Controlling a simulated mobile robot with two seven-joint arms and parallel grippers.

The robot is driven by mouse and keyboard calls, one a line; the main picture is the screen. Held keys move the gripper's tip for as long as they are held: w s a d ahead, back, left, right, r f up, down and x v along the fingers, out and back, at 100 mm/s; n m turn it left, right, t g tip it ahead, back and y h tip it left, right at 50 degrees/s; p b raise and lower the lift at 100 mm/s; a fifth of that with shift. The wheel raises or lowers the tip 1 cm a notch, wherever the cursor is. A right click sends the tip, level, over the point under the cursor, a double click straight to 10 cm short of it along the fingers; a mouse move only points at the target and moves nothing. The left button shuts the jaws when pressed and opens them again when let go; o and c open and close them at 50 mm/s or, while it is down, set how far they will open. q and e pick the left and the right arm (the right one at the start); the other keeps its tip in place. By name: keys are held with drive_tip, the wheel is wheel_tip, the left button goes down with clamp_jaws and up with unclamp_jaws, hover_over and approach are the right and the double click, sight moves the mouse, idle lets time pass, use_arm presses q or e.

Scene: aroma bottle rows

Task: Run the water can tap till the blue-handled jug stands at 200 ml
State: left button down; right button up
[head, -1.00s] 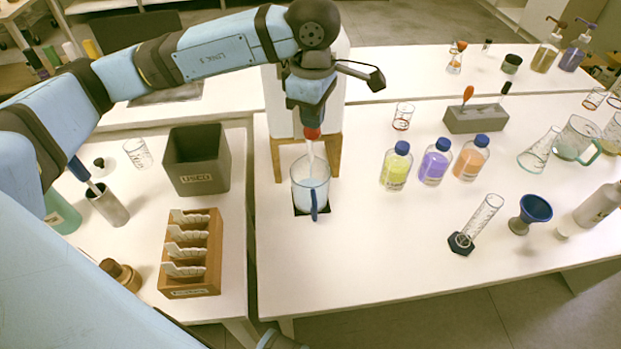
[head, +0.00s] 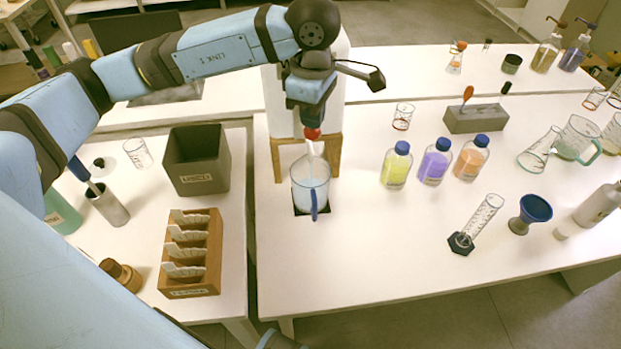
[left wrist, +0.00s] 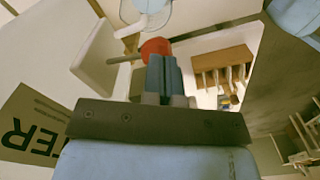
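The white water can (head: 338,90) stands on a wooden stand (head: 333,157), partly hidden behind my left arm. Its red tap (head: 312,133) also shows in the left wrist view (left wrist: 155,47). A pale stream runs from it into the clear blue-handled jug (head: 310,185). The jug stands upright on a black pad (head: 298,211) and holds pale liquid; its graduations are too small to read. My left gripper (head: 313,122) is right above the tap. In the left wrist view its blue fingers (left wrist: 163,72) are together, with their tips at the red tap. My right gripper is not in view.
Capped yellow (head: 395,168), purple (head: 434,165) and orange (head: 471,160) bottles stand right of the jug. A measuring cylinder (head: 481,218) and blue funnel (head: 535,209) stand further right. A dark bin (head: 197,178) and wooden rack (head: 214,255) are left, across a table gap.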

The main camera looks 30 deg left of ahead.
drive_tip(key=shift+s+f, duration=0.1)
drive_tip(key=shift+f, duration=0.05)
use_arm(q)
wheel_tip(320, 180, up, 6)
drive_tip(key=shift+f+p, duration=0.1)
drive_tip(key=shift+p, duration=1.15)
drive_tip(key=shift+r, duration=0.2)
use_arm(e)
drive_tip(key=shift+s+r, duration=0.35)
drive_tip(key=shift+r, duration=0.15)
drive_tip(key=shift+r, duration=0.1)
